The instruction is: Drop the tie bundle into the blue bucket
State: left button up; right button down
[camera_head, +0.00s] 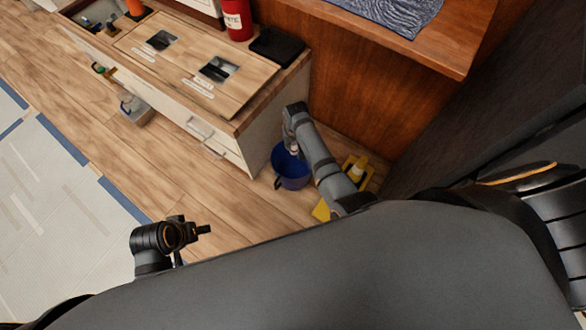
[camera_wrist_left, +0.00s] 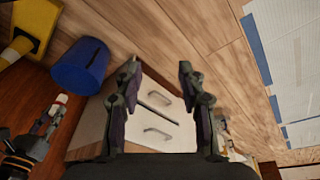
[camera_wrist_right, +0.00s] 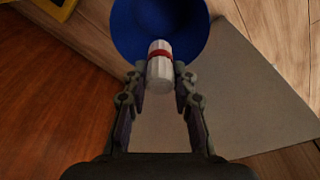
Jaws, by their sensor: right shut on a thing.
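The tie bundle (camera_wrist_right: 160,69) is a white cylinder with a red band. My right gripper (camera_wrist_right: 160,82) is shut on it. In the right wrist view the bundle's far end overlaps the blue bucket (camera_wrist_right: 128,28). The bucket stands on the wood floor in the head view (camera_head: 283,178), partly hidden by my right arm and gripper (camera_head: 293,149). The left wrist view shows the bucket (camera_wrist_left: 80,67) and the bundle (camera_wrist_left: 62,99) apart from it in the picture. My left gripper (camera_wrist_left: 158,68) is open and empty, away from the bucket.
A drawer cabinet (camera_head: 222,147) stands left of the bucket, with a red canister (camera_head: 237,18) and a black tray (camera_head: 276,46) on top. A yellow stand (camera_head: 322,211) is to the bucket's right. A wooden bench (camera_head: 360,95) stands behind. Floor in front is clear.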

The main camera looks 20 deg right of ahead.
aim_at(294, 151)
pick_arm(q)
notch_tip(294, 151, down, 5)
jog(key=d+t+b, duration=0.1)
jog(key=t+b, duration=0.1)
jog(key=b, duration=0.2)
pick_arm(e)
notch_tip(294, 151, down, 4)
jog(key=shift+r, duration=0.1)
jog(key=shift+f+b, duration=0.95)
jog(key=shift+b, duration=0.05)
pick_arm(q)
jog(key=w+r+t, duration=0.9)
jog(key=w+r, duration=0.4)
jog(key=w, duration=0.2)
jog(key=shift+a+r, duration=0.25)
jog(key=shift+a, duration=0.05)
pick_arm(e)
jog(key=c, duration=1)
grip_release()
